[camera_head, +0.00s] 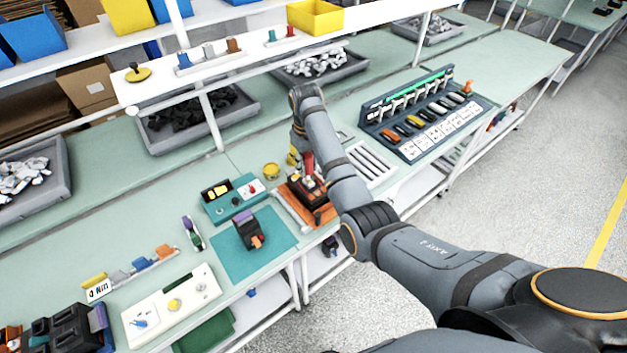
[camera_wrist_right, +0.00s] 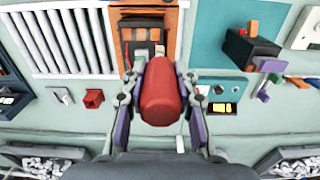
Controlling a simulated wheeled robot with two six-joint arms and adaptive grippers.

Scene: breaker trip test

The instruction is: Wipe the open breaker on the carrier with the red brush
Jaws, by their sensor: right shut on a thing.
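The open breaker (camera_head: 307,190) is a dark block with brown-orange parts. It sits on the orange carrier (camera_head: 327,217) near the table's front edge. In the right wrist view the breaker (camera_wrist_right: 148,32) lies just beyond the brush, at the top. My right gripper (camera_wrist_right: 160,112) is shut on the red brush (camera_wrist_right: 160,90), with one finger on each side of its thick red handle. In the head view the red brush (camera_head: 307,164) shows above the breaker, partly hidden by my arm. The handle covers the brush's tip in the wrist view, so I cannot tell whether it touches the breaker. My left gripper is not in view.
A teal mat (camera_head: 271,245) with a dark breaker (camera_head: 249,229) lies left of the carrier. A white slotted rack (camera_head: 371,163) and a dark breaker panel (camera_head: 425,112) are at right.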

